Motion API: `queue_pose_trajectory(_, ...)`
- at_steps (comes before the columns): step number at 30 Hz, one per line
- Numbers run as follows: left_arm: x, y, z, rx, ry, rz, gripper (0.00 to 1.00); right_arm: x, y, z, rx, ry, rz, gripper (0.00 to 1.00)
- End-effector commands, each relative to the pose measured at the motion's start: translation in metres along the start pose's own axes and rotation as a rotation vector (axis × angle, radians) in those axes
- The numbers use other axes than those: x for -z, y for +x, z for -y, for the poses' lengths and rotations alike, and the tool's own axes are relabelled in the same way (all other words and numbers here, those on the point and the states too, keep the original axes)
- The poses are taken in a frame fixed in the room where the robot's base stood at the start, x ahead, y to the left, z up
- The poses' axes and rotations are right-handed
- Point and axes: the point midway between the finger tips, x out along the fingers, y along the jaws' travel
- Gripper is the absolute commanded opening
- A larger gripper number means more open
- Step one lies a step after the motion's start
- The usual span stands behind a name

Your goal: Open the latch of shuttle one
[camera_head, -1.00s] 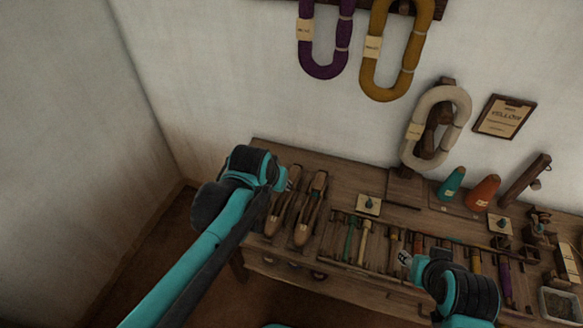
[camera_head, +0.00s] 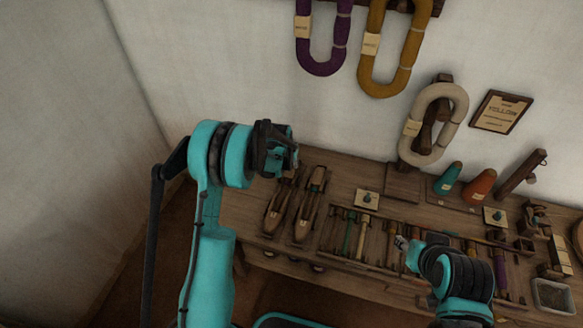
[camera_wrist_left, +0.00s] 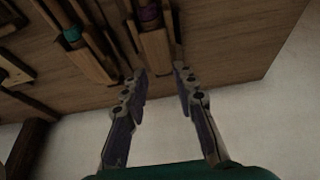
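Two long wooden shuttles lie side by side at the left of the bench: a left one (camera_head: 274,212) and a right one (camera_head: 309,208). I cannot tell which is shuttle one, nor read the state of a latch. In the left wrist view, one shuttle (camera_wrist_left: 157,45) holds a purple bobbin and another (camera_wrist_left: 92,62) holds a teal bobbin. My left gripper (camera_head: 290,150) is above the far ends of the shuttles. Its fingers (camera_wrist_left: 161,71) are apart with nothing between them, near the purple-bobbin shuttle's end. My right gripper (camera_head: 402,243) is over the tool tray; its fingers are too small to judge.
A tray (camera_head: 335,252) of several coloured bobbins lies right of the shuttles. Teal (camera_head: 447,178) and orange (camera_head: 479,186) cones stand at the back. Yarn hanks hang on the wall (camera_head: 220,60) behind the bench.

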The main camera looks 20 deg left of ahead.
Motion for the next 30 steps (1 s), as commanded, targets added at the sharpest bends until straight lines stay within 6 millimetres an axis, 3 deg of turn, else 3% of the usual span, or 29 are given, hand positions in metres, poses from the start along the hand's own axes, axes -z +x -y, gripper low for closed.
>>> queue_pose_trajectory(3,-0.001,0.024,0.000,0.000,0.000,0.000,0.28,-0.007,0.009,0.000,0.000,0.000,0.000,0.40)
queue_pose_trajectory(9,-0.001,0.052,0.000,0.000,0.000,-0.001,0.28,-0.013,0.018,0.000,0.000,0.000,0.000,0.40)
queue_pose_trajectory(21,0.000,0.062,0.000,0.000,0.000,-0.001,0.28,-0.014,0.019,0.000,0.000,0.000,0.000,0.40)
queue_pose_trajectory(22,0.000,0.062,0.000,0.000,0.000,-0.001,0.25,-0.014,0.019,0.000,0.000,0.000,0.000,0.40)
queue_pose_trajectory(25,0.000,0.062,0.000,0.000,0.000,-0.001,0.00,-0.014,0.019,0.000,0.000,0.000,0.000,0.40)
queue_pose_trajectory(30,0.000,0.062,0.000,0.000,0.000,-0.001,0.00,-0.014,0.019,0.000,0.000,0.000,0.000,0.40)
